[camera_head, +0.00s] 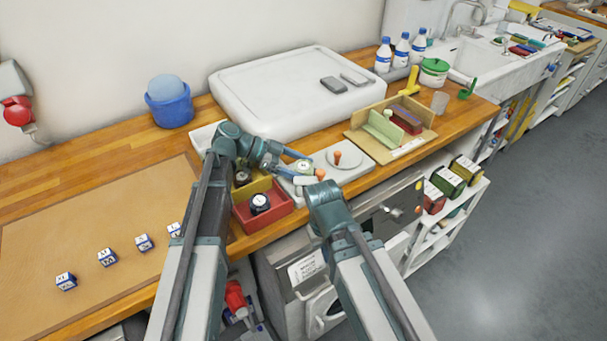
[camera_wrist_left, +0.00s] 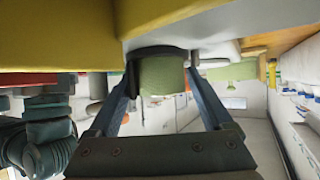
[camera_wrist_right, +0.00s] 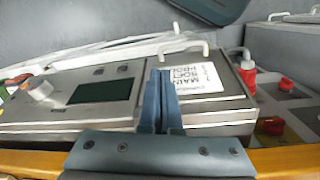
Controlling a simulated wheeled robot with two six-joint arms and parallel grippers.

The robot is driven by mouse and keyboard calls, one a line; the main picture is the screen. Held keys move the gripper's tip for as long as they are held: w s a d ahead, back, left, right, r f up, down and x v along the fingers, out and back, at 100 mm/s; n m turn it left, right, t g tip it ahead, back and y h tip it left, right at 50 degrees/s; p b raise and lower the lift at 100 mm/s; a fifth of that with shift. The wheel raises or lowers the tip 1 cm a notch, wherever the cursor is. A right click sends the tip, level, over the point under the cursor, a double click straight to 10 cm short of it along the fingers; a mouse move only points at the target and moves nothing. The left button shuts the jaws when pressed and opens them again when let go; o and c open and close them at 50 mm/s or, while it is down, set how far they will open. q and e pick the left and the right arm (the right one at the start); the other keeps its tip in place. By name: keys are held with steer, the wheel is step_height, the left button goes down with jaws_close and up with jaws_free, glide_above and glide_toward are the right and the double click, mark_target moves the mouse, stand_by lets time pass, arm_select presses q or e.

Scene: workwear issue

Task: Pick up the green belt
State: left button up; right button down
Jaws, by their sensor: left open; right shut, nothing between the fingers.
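The green belt (camera_head: 304,166) is a small rolled coil with a pale top. It sits at the white tray near the counter's front edge. In the left wrist view the belt (camera_wrist_left: 162,76) shows as a green roll with a dark rim, between the two fingers. My left gripper (camera_head: 298,169) is open, with its fingers on either side of the belt. I cannot tell whether they touch it. My right gripper (camera_head: 325,192) is shut and empty in front of the counter edge; in its wrist view its fingers (camera_wrist_right: 161,95) are together before a machine panel.
A red bin (camera_head: 283,214) holding a dark roll (camera_head: 260,203) stands beside the belt. A white plate with an orange-topped peg (camera_head: 337,157) lies to the right. A large white slab (camera_head: 290,95) is behind. A brown mat (camera_head: 90,225) with several cubes lies left.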

mark_target(304, 166)
arm_select(q)
steer(key=c, duration=1.1)
steer(key=shift+r, duration=0.2)
steer(key=shift+c, duration=0.2)
step_height(304, 166, up, 10)
steer(key=p, duration=1)
steer(key=shift+f, duration=0.1)
